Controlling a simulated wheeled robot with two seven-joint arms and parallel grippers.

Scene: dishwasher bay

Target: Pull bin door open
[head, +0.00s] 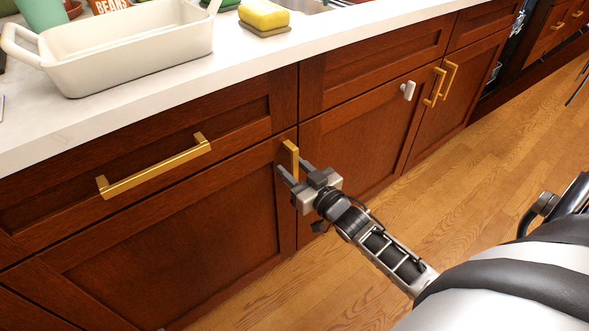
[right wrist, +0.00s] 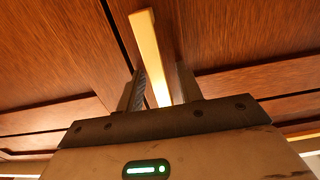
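A dark red-brown cabinet door (head: 170,240) below the counter has a short vertical gold handle (head: 291,158) at its upper right corner. I take it for the bin door; no label shows. The door looks closed, flush with the cabinet front. My right gripper (head: 297,172) is at this handle with its two fingers apart. In the right wrist view the gold handle (right wrist: 150,50) stands between the fingers (right wrist: 160,88), one on each side, with what look like narrow gaps. My left gripper is not in view.
A drawer with a long gold handle (head: 153,166) is above the door. Further right are a door with a white knob (head: 408,90) and paired gold handles (head: 441,84). A white dish (head: 130,50) and a yellow sponge (head: 263,14) are on the counter. The wooden floor (head: 400,205) is clear.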

